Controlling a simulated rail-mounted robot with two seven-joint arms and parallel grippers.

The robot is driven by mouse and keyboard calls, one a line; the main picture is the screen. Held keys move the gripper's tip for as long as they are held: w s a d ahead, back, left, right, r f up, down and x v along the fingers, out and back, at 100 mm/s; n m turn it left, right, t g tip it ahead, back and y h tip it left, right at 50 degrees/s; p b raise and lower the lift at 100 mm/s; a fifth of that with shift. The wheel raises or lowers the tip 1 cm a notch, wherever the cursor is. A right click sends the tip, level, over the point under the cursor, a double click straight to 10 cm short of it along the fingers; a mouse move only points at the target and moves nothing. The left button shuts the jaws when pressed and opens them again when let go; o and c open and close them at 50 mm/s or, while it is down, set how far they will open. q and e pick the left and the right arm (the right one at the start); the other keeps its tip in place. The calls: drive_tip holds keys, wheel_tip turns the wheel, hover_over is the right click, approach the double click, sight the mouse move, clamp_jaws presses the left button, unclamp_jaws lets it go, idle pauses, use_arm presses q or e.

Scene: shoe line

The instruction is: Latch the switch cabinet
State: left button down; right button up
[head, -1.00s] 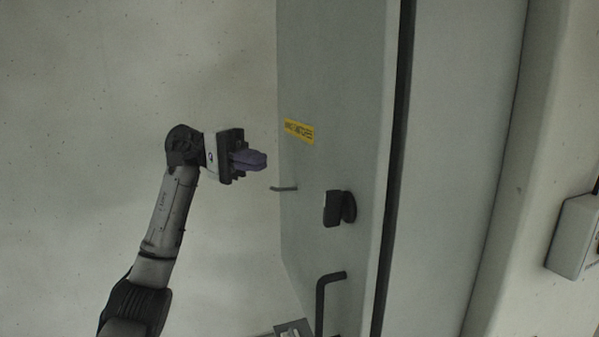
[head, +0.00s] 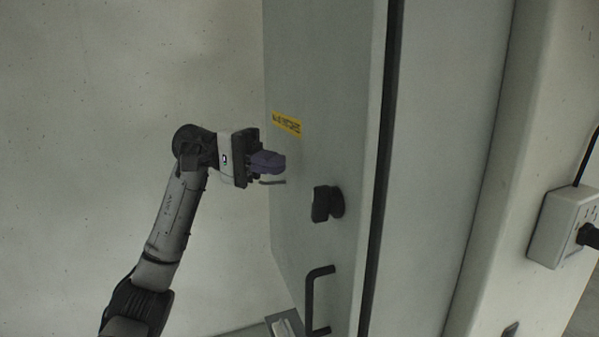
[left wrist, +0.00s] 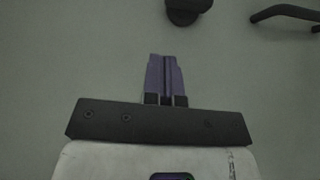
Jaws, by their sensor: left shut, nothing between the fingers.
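The grey switch cabinet door (head: 325,75) stands upright at the centre of the head view, with a yellow label (head: 287,124) on it. A black latch knob (head: 327,204) sits on the door; a dark knob also shows at the top of the left wrist view (left wrist: 187,8). A black bar handle (head: 311,300) is below the knob, and part of it shows at the upper right of the left wrist view (left wrist: 285,12). My left gripper (head: 283,161) is shut and empty, in front of the door, left of and above the knob. Its purple fingers (left wrist: 165,78) are together. My right gripper is not in view.
A thin grey rod or lever (head: 272,182) shows just below the left fingers. A dark gap runs along the door's right edge beside a grey panel (head: 440,150). A white socket box (head: 562,225) with a black plug is at the right. The left side is bare wall.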

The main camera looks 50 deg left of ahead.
use_arm(q)
drive_tip(key=p, duration=0.1)
approach(340, 205)
drive_tip(key=w+r, duration=0.2)
drive_tip(key=w, duration=0.1)
drive_tip(key=d, duration=0.1)
drive_tip(key=s+d, duration=0.1)
drive_tip(key=d, duration=0.1)
drive_tip(key=shift+p, duration=0.35)
drive_tip(key=shift+d+r+m+y, duration=0.1)
drive_tip(key=shift+m+y, duration=0.2)
